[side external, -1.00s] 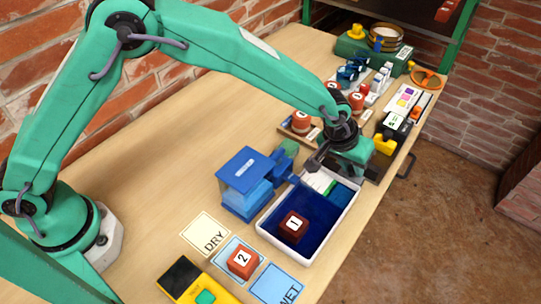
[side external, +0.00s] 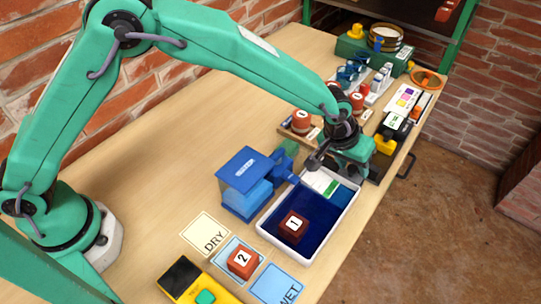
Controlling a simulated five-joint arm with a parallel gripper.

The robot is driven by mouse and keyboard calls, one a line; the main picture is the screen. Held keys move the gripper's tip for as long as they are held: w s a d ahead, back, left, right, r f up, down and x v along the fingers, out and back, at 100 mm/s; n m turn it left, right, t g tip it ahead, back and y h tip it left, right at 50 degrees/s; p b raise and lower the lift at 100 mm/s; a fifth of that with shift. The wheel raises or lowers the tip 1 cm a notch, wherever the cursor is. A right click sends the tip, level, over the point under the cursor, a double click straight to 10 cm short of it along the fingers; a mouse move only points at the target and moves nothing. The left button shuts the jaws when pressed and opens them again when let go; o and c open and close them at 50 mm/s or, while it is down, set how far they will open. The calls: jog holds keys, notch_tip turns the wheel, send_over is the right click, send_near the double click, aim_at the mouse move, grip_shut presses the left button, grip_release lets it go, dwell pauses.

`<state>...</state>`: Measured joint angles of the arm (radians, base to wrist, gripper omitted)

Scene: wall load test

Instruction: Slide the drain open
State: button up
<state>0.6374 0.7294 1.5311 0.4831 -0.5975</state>
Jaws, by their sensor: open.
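My gripper (side external: 352,165) is at the far end of the white-rimmed tray, beside the blue tank. Its fingers are small and partly hidden by its own wrist, with nothing visibly held. The blue tank (side external: 243,196) stands on the bench left of the tray. A blue arm with a dark grey round knob (side external: 314,163) reaches from it toward my gripper; I cannot tell whether they touch. No part is clearly marked as the drain. The white tray (side external: 262,231) has a dark blue floor and holds a brown block numbered 1 (side external: 293,226).
A red block numbered 2 (side external: 242,262) sits on a card between the DRY card (side external: 206,233) and the WET card (side external: 277,285). A yellow device (side external: 182,280) lies at the front. Red numbered pots (side external: 302,122) and a black-and-yellow device (side external: 391,131) stand beyond my gripper.

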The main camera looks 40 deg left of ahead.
aim_at(349, 167)
jog(key=shift+r, duration=3.25)
jog(key=shift+a+r, duration=0.2)
jog(key=shift+r, duration=0.05)
jog(key=s+a+r+t+y, duration=0.1)
jog(key=s+a+r, duration=0.3)
jog(key=a+r, duration=0.5)
jog(key=s+a+r, duration=0.4)
jog(key=a+r, duration=0.1)
jog(key=a, duration=0.8)
jog(key=s+a+y, duration=0.1)
jog(key=s+a, duration=0.6)
jog(key=s, duration=0.2)
jog(key=s+a+t, duration=0.1)
jog(key=s+a, duration=0.5)
jog(key=s, duration=0.3)
jog(key=shift+s+a+f+y, duration=0.2)
jog(key=shift+a+f+y, duration=0.1)
jog(key=shift+a+y, duration=0.1)
